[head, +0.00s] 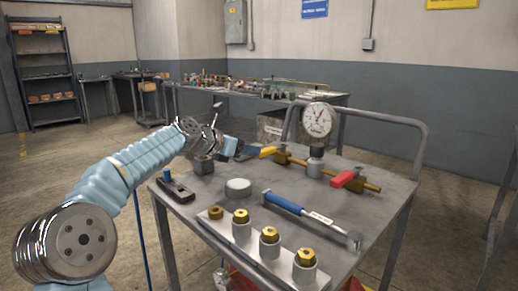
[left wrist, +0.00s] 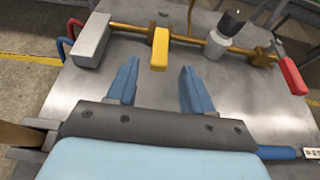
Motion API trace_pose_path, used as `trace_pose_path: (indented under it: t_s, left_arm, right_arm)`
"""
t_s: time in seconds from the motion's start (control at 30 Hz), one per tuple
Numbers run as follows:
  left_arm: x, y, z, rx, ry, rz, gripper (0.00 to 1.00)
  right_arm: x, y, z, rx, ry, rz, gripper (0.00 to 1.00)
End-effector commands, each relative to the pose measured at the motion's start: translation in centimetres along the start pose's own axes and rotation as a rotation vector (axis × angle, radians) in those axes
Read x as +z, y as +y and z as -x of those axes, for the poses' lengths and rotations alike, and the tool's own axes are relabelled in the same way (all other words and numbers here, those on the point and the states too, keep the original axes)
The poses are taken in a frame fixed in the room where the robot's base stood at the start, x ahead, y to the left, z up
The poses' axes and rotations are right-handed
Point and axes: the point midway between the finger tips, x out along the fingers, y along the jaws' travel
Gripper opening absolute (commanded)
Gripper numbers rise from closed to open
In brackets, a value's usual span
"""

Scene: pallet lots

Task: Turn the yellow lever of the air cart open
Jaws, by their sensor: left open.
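The yellow lever (head: 268,152) sits on a brass pipe near the far side of the grey cart top (head: 222,190). In the left wrist view the yellow lever (left wrist: 160,50) points towards my gripper, across the brass pipe (left wrist: 190,40). My left gripper (head: 238,149) is at the cart's far left, just left of the lever. In the left wrist view its blue fingers (left wrist: 157,80) are spread and empty, with the lever's end ahead of and between their tips, seemingly not touched. My right gripper is not in view.
A red lever (head: 343,178) is on the same pipe, with a round gauge (head: 318,120) between. A blue-handled tool (head: 300,208), a white round piece (head: 238,187) and a block with several brass-topped fittings (head: 240,231) occupy the cart's front. A grey block (left wrist: 92,42) ends the pipe.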

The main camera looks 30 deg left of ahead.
Motion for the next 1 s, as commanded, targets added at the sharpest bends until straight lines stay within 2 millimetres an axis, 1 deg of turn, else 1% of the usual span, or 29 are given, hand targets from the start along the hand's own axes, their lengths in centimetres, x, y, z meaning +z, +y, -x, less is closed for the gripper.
trace_pose_path:
  t_s: [0.03, 0.1, 0.2, 0.3, 0.43, 0.67, 0.77, 1.0]
  left_arm:
    - [0.2, -0.1, -1.2, -0.005, 0.000, 0.002, 0.51]
    - [0.2, -0.1, -2.5, -0.003, 0.000, 0.001, 0.51]
    - [0.1, 0.0, -4.0, -0.002, 0.000, 0.001, 0.51]
    - [0.1, 0.0, -5.0, -0.001, 0.000, 0.000, 0.51]
    - [0.0, 0.0, -5.6, 0.000, 0.001, -0.001, 0.51]
    - [0.0, 0.0, -5.7, 0.001, 0.000, -0.001, 0.51]
    - [0.0, 0.0, -5.7, 0.001, 0.000, -0.001, 0.37]
    - [0.0, 0.0, -5.6, 0.001, 0.000, 0.000, 0.01]
  right_arm:
    - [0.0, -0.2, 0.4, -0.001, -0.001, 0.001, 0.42]
    - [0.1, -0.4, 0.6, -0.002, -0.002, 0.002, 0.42]
    - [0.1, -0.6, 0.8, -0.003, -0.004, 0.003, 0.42]
    - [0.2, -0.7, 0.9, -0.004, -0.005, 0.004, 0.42]
    - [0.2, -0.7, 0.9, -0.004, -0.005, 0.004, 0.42]
    - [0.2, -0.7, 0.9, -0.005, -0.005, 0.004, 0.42]
    - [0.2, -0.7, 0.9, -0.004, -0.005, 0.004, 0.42]
    - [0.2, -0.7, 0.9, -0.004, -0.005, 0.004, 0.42]
